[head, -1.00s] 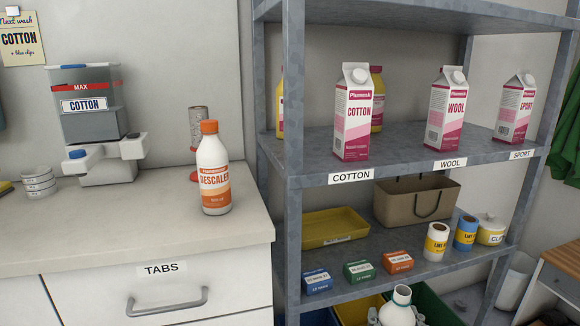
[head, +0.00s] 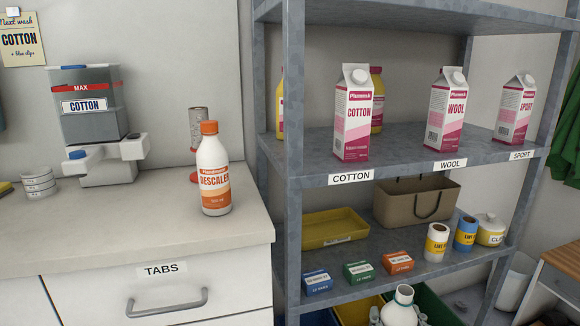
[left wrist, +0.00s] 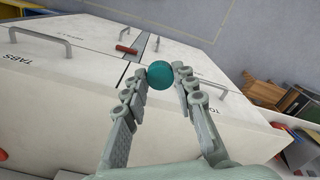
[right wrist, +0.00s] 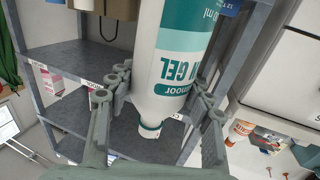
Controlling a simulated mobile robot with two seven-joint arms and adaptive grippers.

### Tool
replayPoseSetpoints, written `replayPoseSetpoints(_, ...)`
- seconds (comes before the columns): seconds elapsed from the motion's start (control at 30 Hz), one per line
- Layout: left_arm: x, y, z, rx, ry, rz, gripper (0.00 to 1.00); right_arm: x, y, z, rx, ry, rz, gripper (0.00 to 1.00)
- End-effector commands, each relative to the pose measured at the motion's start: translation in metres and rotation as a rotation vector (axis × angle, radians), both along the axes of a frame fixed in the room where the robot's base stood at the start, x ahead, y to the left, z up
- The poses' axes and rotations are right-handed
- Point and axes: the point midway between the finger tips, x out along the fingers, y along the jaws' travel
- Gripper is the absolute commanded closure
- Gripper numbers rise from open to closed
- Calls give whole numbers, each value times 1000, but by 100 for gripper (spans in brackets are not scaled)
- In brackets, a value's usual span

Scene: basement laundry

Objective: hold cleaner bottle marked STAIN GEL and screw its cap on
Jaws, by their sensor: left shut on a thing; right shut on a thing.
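The STAIN GEL bottle (right wrist: 172,70) is white with a teal label and appears upside down in the right wrist view. My right gripper (right wrist: 157,98) is shut around it. Its neck (head: 403,295) has no cap on and shows at the bottom of the head view, with the tips of my right gripper (head: 397,316) on both sides. A round teal cap (left wrist: 160,75) is between the fingertips of my left gripper (left wrist: 160,77), which is shut on it. The left gripper is outside the head view. Cap and bottle do not appear together in any view.
A descaler bottle (head: 213,170) with an orange cap and a dispenser (head: 92,115) stand on the counter (head: 120,228). The metal shelf (head: 420,140) holds cartons, a basket (head: 415,200), a yellow tray (head: 335,228), small boxes and rolls. Bins stand below. The counter's front is clear.

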Motion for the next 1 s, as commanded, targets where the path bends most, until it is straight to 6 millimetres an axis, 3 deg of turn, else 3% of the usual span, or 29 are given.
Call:
replayPoseSetpoints(0.73,9,-25,-58,-5,-5,-70,82,0,0,2,0,-4,0,100)
replayPoseSetpoints(0.87,14,-37,-72,-5,-5,-103,82,0,0,2,0,-4,0,100)
replayPoseSetpoints(1.0,24,-62,-93,-6,-6,-167,82,0,0,2,0,-4,0,100)
